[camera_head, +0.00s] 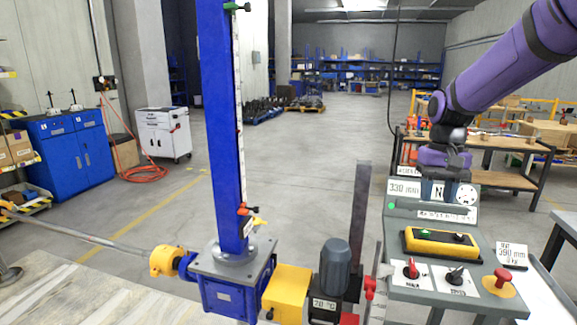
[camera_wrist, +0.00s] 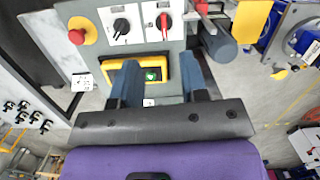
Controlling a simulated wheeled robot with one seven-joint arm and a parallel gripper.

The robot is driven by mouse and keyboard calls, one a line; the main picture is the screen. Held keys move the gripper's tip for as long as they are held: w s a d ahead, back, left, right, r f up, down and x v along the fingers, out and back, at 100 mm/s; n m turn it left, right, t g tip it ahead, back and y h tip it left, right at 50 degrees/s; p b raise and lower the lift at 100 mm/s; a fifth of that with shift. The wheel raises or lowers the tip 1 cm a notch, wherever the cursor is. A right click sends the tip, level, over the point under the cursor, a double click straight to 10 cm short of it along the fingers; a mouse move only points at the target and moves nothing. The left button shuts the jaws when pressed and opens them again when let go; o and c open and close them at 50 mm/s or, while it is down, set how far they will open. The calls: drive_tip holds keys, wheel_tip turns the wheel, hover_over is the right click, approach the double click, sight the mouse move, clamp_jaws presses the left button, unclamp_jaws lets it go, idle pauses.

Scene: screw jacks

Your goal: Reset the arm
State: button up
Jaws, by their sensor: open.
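My purple arm comes in from the upper right in the head view, and its wrist hangs over the back of a grey control console (camera_head: 440,272). My gripper shows in the wrist view (camera_wrist: 158,72) with its two dark blue-grey fingers apart and nothing between them. Beyond the fingers is a yellow button box (camera_wrist: 146,74) with a green button. In the head view this yellow box (camera_head: 440,243) sits on the console, below and in front of my wrist. My fingers are hidden or too small to make out in the head view. I cannot tell their exact distance from the console.
A blue screw jack column (camera_head: 222,130) stands left of the console, with a motor (camera_head: 334,265) at its base. The console carries a red switch (camera_head: 411,268) and a red mushroom button (camera_head: 502,277). A wooden workbench (camera_head: 490,143) stands behind my wrist. Open floor (camera_head: 310,150) lies behind the jack.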

drive_tip(key=s+a+r+n+t, duration=0.1)
drive_tip(key=s+r+t, duration=0.2)
drive_tip(key=s, duration=1)
drive_tip(key=s+a+r+n+t, duration=0.1)
drive_tip(key=s+r+t, duration=0.2)
drive_tip(key=s, duration=0.9)
drive_tip(key=shift+s+r+t, duration=0.4)
drive_tip(key=shift+r, duration=0.2)
